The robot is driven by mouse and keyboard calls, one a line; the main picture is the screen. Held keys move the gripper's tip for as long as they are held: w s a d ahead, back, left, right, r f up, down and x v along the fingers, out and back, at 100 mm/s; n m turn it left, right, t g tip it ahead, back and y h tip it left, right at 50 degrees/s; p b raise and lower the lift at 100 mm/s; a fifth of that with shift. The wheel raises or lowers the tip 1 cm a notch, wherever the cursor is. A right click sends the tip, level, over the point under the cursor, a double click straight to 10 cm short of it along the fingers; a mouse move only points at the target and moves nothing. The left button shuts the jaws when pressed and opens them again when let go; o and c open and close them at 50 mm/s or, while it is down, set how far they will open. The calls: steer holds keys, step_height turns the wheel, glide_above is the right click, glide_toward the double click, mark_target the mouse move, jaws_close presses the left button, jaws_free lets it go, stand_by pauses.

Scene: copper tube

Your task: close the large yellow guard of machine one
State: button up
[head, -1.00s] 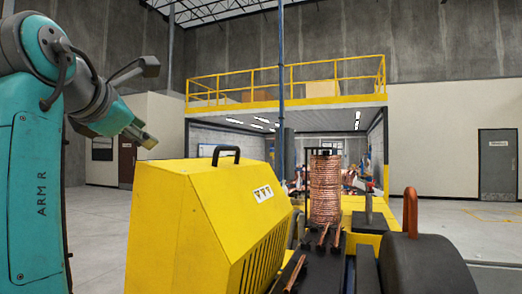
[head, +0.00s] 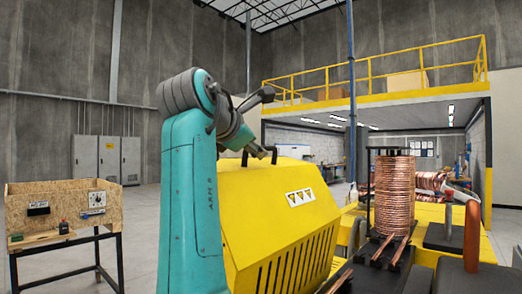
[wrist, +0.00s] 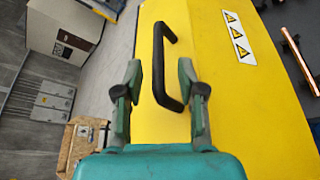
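The large yellow guard (head: 280,215) stands in the middle of the head view, with three warning signs and a slotted side. The copper coil (head: 394,195) to its right is uncovered. In the wrist view the guard (wrist: 215,75) fills the middle and right. Its black handle (wrist: 163,65) lies ahead of and between the fingers, its lower end close to the right finger; I cannot tell if they touch. My gripper (wrist: 160,98) is open, with nothing held. In the head view my gripper (head: 262,153) is at the guard's top edge, where the handle is hard to make out.
A wooden control box on a black stand (head: 65,215) is at the left. Grey cabinets (head: 107,158) stand at the back wall. Copper tubes and an orange-red lever (head: 472,237) are right of the guard. Open floor lies between stand and cabinets.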

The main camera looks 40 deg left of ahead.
steer(key=shift+x, duration=1.9)
steer(key=shift+a, duration=0.1)
jaws_close()
